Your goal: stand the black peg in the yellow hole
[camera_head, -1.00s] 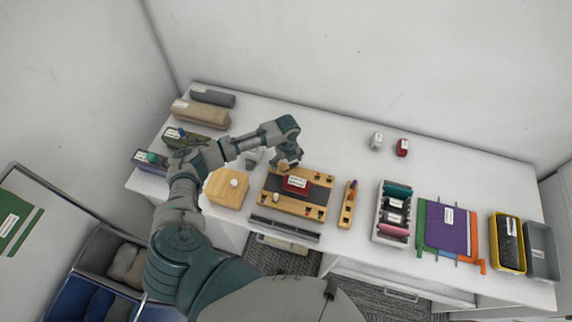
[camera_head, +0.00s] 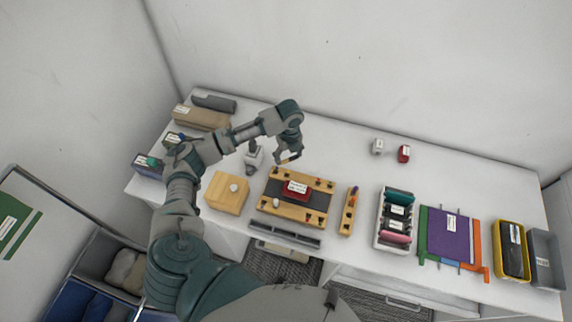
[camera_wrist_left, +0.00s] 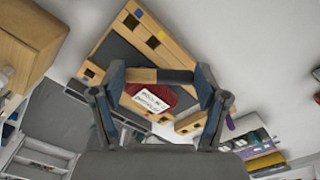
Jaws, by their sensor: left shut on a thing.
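My left gripper (camera_head: 289,158) is shut on a peg, held above the far edge of the wooden board (camera_head: 268,206). In the left wrist view the peg (camera_wrist_left: 178,76) lies crosswise between the fingertips (camera_wrist_left: 160,77), with one tan part and one black part. The board (camera_wrist_left: 172,58) carries a dark middle strip and small square holes with coloured marks along its wooden strips. In the head view the hole colours are too small to tell. My right gripper is not in view.
A labelled red block (camera_head: 298,188) sits mid-board. A grey bar (camera_head: 285,231) lies in front. The table behind the board is mostly clear.

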